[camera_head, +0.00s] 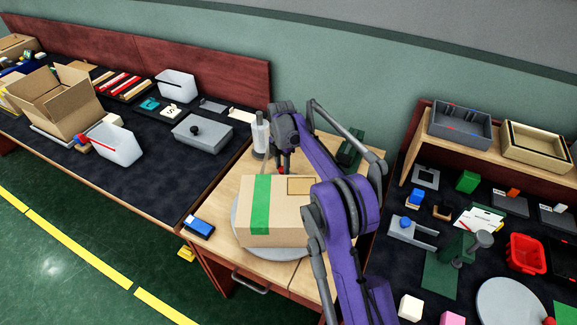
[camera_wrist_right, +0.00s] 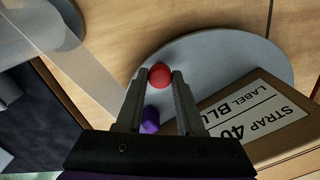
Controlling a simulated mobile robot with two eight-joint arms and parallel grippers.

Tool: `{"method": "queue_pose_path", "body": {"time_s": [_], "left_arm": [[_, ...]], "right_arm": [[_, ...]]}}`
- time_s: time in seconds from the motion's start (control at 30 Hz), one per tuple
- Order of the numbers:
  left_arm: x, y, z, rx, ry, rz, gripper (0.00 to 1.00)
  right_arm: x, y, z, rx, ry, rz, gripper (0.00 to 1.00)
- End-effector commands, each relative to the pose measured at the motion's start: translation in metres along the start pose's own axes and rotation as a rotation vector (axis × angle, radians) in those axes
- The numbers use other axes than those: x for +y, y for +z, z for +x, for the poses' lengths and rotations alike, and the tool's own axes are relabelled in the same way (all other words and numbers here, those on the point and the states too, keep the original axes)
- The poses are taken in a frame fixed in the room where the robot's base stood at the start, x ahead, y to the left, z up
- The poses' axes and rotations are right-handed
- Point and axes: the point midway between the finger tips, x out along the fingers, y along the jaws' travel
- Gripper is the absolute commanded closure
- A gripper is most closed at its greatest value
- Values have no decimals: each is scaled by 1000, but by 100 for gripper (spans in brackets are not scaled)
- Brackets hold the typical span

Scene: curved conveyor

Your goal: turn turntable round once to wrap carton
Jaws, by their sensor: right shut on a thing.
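The brown carton (camera_head: 284,222) with a green strip (camera_head: 260,205) sits on the grey round turntable (camera_head: 235,212). In the right wrist view the carton (camera_wrist_right: 296,95) shows a printed label, and the turntable (camera_wrist_right: 255,58) reaches out beyond it. My right gripper (camera_wrist_right: 158,78) is shut on a red knob (camera_wrist_right: 159,72) at the turntable's edge, beside the carton. In the head view this gripper (camera_head: 283,168) is at the carton's far side. A pale film roll (camera_head: 260,137) stands behind the carton; a translucent film strip (camera_wrist_right: 85,75) runs from it. My left gripper is out of view.
A blue box-shaped item (camera_head: 199,228) lies at the table's left front. A left bench holds an open cardboard box (camera_head: 55,103), white bins (camera_head: 116,143) and a grey lidded box (camera_head: 202,133). The right bench is crowded, with a red bin (camera_head: 525,253). A purple piece (camera_wrist_right: 151,122) shows between the fingers.

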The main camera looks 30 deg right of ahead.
Motion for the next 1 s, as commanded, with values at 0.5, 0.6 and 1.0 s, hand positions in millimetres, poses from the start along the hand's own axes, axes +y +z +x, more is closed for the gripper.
{"method": "queue_pose_path", "body": {"time_s": [0.5,0.6,1.0], "left_arm": [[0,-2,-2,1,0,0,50],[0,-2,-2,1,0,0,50],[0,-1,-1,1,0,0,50]], "right_arm": [[24,-30,-1,0,2,-259,100],[27,-37,-1,0,2,-309,100],[37,-61,0,0,2,-490,100]]}}
